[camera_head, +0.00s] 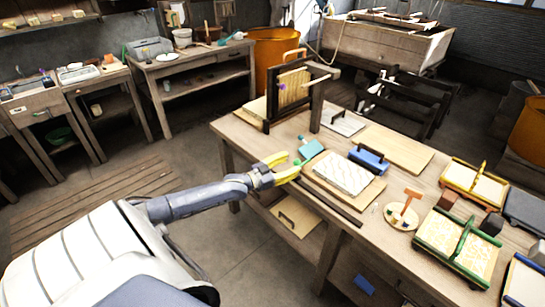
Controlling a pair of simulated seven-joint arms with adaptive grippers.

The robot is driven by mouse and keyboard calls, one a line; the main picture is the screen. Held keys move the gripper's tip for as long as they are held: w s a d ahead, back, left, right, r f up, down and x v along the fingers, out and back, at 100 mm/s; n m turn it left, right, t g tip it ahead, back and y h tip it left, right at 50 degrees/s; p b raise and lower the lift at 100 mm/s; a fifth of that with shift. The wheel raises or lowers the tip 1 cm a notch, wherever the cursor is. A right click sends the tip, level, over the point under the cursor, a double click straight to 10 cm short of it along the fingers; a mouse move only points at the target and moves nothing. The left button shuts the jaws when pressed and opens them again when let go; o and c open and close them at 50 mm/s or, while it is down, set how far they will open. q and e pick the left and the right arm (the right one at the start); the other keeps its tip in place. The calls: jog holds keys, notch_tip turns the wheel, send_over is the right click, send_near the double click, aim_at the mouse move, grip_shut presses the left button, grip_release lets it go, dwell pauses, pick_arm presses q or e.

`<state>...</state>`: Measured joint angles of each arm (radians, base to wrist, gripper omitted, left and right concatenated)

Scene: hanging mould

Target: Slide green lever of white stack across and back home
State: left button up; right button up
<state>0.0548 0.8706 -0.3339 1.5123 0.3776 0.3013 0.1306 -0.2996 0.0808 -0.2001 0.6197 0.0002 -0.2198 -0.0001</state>
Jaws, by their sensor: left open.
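A white stack (342,173) of flat sheets lies on a wooden board on the workbench. A small green knob (297,162) shows just left of it; I take it for the end of the green lever, whose shaft I cannot make out. My left gripper (293,164) reaches in from the left at the bench's near edge. Its yellow fingers are open, with the green knob showing between or just beyond their tips; I cannot tell whether they touch it. My right gripper is not in view.
A teal block (311,149) lies just behind the knob. A blue-handled tool (369,158) stands behind the stack. A wooden frame with a hanging mould (293,89) stands at the back.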

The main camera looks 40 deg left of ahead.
pick_arm(q)
jog(key=v, duration=0.8)
jog(key=shift+s, duration=0.35)
jog(key=shift+o, duration=0.2)
jog(key=shift+a+r, duration=0.15)
jog(key=shift+s, duration=0.1)
jog(key=shift+c, duration=0.2)
